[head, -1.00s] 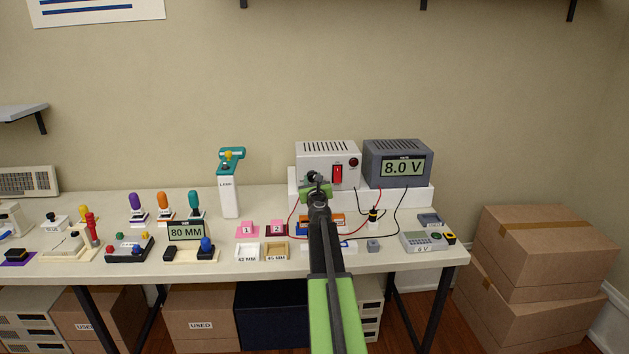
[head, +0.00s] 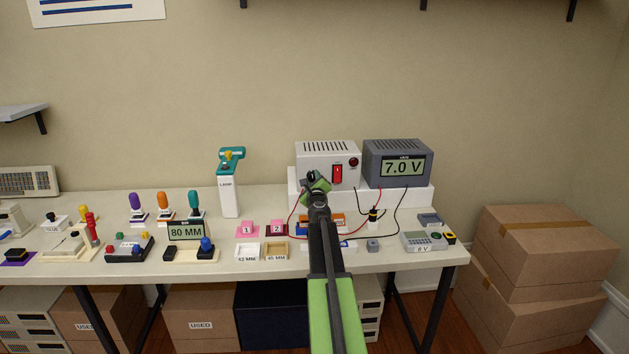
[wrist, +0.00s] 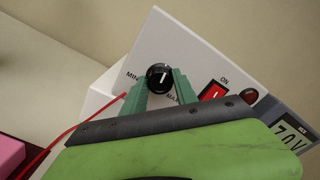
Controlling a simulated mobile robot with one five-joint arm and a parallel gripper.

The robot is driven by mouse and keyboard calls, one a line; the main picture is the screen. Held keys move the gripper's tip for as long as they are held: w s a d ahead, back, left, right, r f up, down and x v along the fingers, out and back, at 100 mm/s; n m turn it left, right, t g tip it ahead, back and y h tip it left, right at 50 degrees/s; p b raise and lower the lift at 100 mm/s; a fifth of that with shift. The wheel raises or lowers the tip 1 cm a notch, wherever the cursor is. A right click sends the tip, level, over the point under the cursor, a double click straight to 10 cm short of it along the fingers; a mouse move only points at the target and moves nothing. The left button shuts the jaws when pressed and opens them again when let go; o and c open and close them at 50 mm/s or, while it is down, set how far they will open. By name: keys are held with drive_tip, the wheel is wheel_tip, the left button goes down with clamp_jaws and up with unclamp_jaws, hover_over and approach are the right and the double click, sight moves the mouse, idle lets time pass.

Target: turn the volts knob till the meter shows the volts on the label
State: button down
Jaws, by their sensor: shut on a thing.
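The volts knob (wrist: 158,76) is black and round with a white pointer line. It sits on the front of the white power supply (head: 338,151), with MIN and MAX marks around it in the wrist view. My gripper (wrist: 160,90) is shut on the knob, one green finger on each side. In the head view my gripper (head: 315,183) mostly hides the knob. The grey meter (head: 398,148) beside the supply reads 7.0 V. The label (head: 423,249) on the grey handheld (head: 423,240) at the bench's right end reads 6 V.
A red switch (head: 337,174) marked ON and a red lamp (head: 353,162) are to the right of the knob. Red and black leads (head: 385,224) run over the bench below the meter.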

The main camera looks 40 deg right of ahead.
drive_tip(key=shift+n, duration=1.6)
drive_tip(key=shift+a, duration=0.1)
drive_tip(key=c, duration=1)
unclamp_jaws()
drive_tip(key=shift+o, duration=0.2)
drive_tip(key=v, duration=1.7)
drive_tip(key=shift+s, duration=0.25)
drive_tip(key=shift+a, duration=0.1)
